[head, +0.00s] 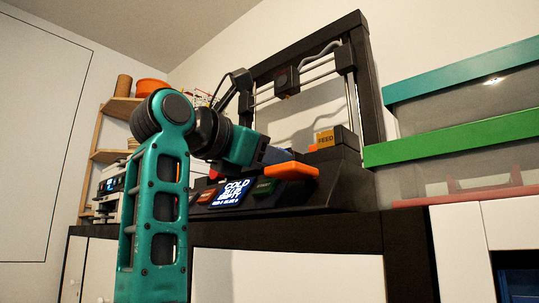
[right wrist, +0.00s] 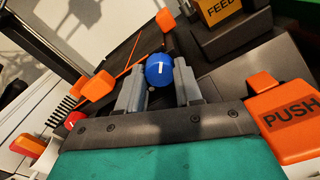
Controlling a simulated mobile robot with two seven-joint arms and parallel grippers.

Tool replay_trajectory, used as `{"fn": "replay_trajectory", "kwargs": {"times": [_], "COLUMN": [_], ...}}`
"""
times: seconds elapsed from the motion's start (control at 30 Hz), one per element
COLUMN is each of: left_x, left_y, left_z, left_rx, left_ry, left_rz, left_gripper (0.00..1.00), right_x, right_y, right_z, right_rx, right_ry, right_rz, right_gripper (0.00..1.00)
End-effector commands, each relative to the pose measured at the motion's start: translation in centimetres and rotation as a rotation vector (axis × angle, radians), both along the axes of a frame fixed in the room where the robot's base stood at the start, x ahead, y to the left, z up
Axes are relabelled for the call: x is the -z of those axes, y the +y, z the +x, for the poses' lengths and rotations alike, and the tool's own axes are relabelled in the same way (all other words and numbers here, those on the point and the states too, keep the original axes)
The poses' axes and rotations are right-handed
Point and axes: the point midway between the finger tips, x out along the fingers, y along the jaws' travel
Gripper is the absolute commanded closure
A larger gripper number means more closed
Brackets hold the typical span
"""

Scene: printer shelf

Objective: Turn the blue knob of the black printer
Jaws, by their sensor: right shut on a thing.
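The black printer (head: 365,95) stands on a dark-topped cabinet, with a lit screen (head: 232,191) on its sloped front. The blue knob (right wrist: 159,70) with a white mark shows in the right wrist view, between the two grey fingers of my right gripper (right wrist: 160,84). The fingers are shut on the knob from both sides. In the head view my right gripper (head: 279,156) reaches to the printer's front from the left, and I cannot make out the knob there. My left gripper is not in view.
Small orange parts (right wrist: 97,87) and a red button (right wrist: 75,119) are left of the fingers. Lidded boxes (head: 455,135) stand right of the printer.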

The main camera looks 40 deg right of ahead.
Motion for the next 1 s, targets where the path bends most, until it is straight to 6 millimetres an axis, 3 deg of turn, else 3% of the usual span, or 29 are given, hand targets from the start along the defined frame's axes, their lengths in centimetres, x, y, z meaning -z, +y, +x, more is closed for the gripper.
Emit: {"fn": "replay_trajectory", "kwargs": {"times": [0.3,0.8,1.0], "left_x": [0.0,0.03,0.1], "left_y": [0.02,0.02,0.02], "left_z": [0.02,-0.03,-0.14], "left_rx": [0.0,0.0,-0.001], "left_ry": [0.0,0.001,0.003], "left_rz": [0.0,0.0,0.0], "left_gripper": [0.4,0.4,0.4], "right_x": [-0.03,0.05,0.02], "right_y": [0.0,-0.03,-0.11], "right_z": [-0.01,-0.04,-0.11], "right_rx": [0.0,0.002,0.005], "right_ry": [0.002,0.007,0.104], "right_rz": [-0.001,0.002,-0.008], "right_gripper": [0.4,0.4,0.4]}}
